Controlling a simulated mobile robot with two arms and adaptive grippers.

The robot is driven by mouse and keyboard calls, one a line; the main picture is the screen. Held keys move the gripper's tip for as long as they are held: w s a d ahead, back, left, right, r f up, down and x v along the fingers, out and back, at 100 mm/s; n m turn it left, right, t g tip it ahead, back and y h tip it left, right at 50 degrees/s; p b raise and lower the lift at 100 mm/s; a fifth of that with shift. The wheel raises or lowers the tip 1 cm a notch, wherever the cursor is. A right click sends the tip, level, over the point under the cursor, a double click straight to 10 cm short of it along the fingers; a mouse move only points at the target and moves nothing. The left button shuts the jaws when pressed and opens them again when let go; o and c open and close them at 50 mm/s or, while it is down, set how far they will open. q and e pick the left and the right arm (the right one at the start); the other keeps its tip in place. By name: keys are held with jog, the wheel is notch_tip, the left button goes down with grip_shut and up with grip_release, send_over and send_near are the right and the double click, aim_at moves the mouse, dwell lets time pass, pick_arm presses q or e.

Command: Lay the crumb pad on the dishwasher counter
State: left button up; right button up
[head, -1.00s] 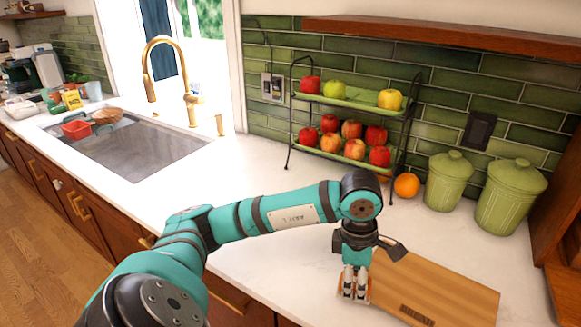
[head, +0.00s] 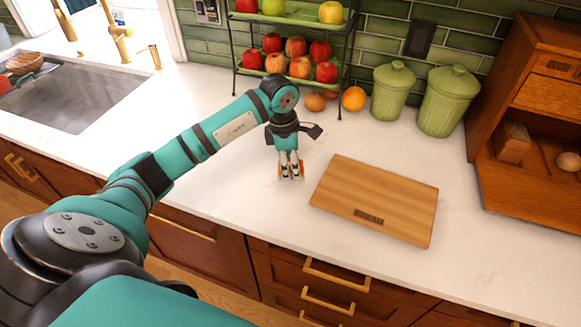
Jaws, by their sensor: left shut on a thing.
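My left gripper (head: 291,172) points down over the white counter (head: 225,150), just left of the wooden cutting board. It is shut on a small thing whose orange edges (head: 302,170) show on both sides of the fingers. This thing may be the crumb pad; the fingers hide most of it. It is at or just above the counter top, and I cannot tell whether it touches. No other pad shows on the counter. My right gripper is not in view.
The cutting board (head: 376,196) lies right of the gripper. Behind stand a fruit rack (head: 343,60), an orange (head: 353,98) and two green canisters (head: 394,90). A wooden cabinet (head: 530,120) is at right, a sink (head: 75,95) at left. The counter left of the gripper is clear.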

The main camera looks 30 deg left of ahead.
aim_at(291, 173)
pick_arm(q)
jog(key=shift+w+a, duration=0.1)
jog(key=shift+w, duration=0.1)
jog(key=shift+f, duration=0.25)
notch_tip(291, 173, down, 2)
jog(key=shift+s+f+p, duration=0.1)
jog(key=shift+p, duration=0.8)
jog(key=shift+f, duration=0.5)
jog(key=o, duration=0.6)
jog(key=shift+f, duration=0.1)
jog(key=o, duration=0.5)
